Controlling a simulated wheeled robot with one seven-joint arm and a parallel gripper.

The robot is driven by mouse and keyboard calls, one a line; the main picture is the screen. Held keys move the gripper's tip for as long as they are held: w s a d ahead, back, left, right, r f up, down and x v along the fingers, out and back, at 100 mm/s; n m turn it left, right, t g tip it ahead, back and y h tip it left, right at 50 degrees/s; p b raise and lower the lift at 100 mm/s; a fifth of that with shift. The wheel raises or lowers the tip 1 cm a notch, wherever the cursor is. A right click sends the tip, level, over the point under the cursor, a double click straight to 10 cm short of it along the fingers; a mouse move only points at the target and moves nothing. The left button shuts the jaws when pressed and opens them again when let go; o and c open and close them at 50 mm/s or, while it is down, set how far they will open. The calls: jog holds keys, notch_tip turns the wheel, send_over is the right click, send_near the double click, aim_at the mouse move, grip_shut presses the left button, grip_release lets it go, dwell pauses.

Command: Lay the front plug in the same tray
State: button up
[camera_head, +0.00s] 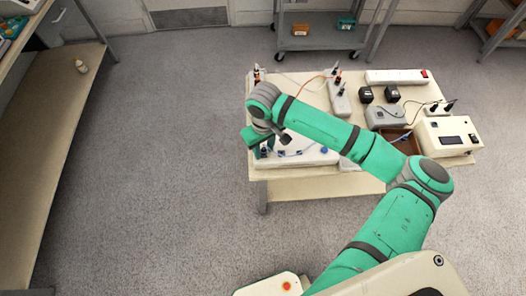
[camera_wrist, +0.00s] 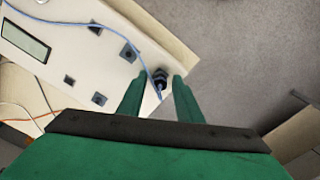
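A black plug (camera_wrist: 158,78) with a thin blue cable stands at the right end of a white panel in the wrist view, near the panel's edge. My gripper (camera_wrist: 160,88) is open above it, with one green finger on each side of the plug and visible gaps between. In the head view my gripper (camera_head: 254,140) is at the front left of the table, over the white instrument (camera_head: 318,157), and the arm hides part of it. A brown tray (camera_head: 412,147) lies on the right side of the table, partly behind my arm; its contents are hard to make out.
The table (camera_head: 285,172) also holds a white power strip (camera_head: 395,76), black blocks (camera_head: 366,94) and a cream box with a display (camera_head: 447,137). An orange cable (camera_head: 309,81) runs across the back. Open floor lies left of the table.

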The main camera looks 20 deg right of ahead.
grip_shut()
jog(key=shift+n, duration=2)
jog(key=n, duration=0.4)
jog(key=n, duration=0.4)
